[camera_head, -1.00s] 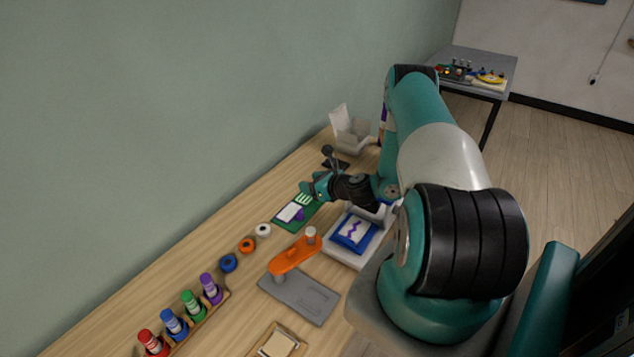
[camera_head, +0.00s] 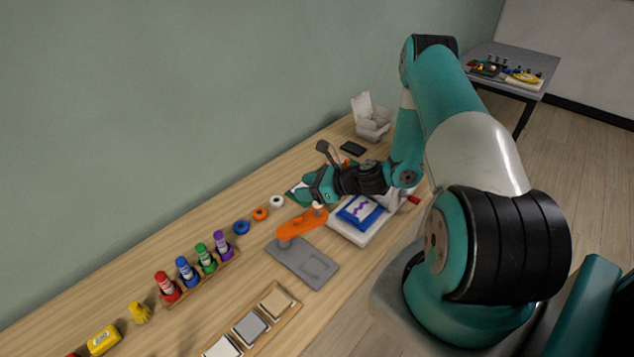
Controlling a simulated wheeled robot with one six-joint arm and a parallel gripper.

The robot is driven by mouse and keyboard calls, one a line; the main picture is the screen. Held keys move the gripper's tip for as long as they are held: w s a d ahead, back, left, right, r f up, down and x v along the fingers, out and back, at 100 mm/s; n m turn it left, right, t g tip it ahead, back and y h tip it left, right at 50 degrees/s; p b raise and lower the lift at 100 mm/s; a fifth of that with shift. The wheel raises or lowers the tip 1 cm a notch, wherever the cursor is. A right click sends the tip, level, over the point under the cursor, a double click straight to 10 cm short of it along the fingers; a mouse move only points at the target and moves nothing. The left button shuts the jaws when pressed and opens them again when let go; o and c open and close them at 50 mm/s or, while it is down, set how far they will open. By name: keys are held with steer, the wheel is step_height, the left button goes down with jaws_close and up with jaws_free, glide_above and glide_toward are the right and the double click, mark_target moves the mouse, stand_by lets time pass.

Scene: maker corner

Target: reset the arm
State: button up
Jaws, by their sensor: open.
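My gripper (camera_head: 319,172) is at the end of my teal and black arm, over the workbench (camera_head: 190,240). It is open, and I see nothing between its fingers. My arm bends high above the bench's right side.
A white platform with a blue pad (camera_head: 361,212) sits under my forearm. Several marker bottles stand in a wooden rack (camera_head: 215,273). A wooden tray (camera_head: 287,316) lies in front. A white box (camera_head: 371,118) and a black slab (camera_head: 352,149) are at the back. A grey side table (camera_head: 508,62) stands beyond.

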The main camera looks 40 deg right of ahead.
steer(key=shift+s+a+n+y, duration=0.15)
steer(key=shift+a+n+y, duration=0.15)
steer(key=shift+a, duration=0.4)
steer(key=s+a+r+n+g+y+b, duration=0.15)
steer(key=a+r+n+g, duration=0.25)
steer(key=a+r+n, duration=0.4)
steer(key=s+a+r+n+g+b, duration=0.25)
steer(key=a+r+n+g, duration=0.2)
steer(key=a+n, duration=0.5)
steer(key=s+a+r+n+g+h+b, duration=0.1)
steer(key=s+a+r+n+h+b, duration=0.1)
steer(key=s+n, duration=0.7)
steer(key=s+a+r+n+g+h+b, duration=0.1)
steer(key=s+a+r+n, duration=0.3)
steer(key=s+n, duration=0.5)
step_height(320, 180, up, 2)
steer(key=shift+s+r+g+h+b, duration=0.2)
steer(key=shift+s+g+h+b, duration=0.15)
steer(key=shift+s+h+b, duration=0.7)
steer(key=shift+s, duration=0.2)
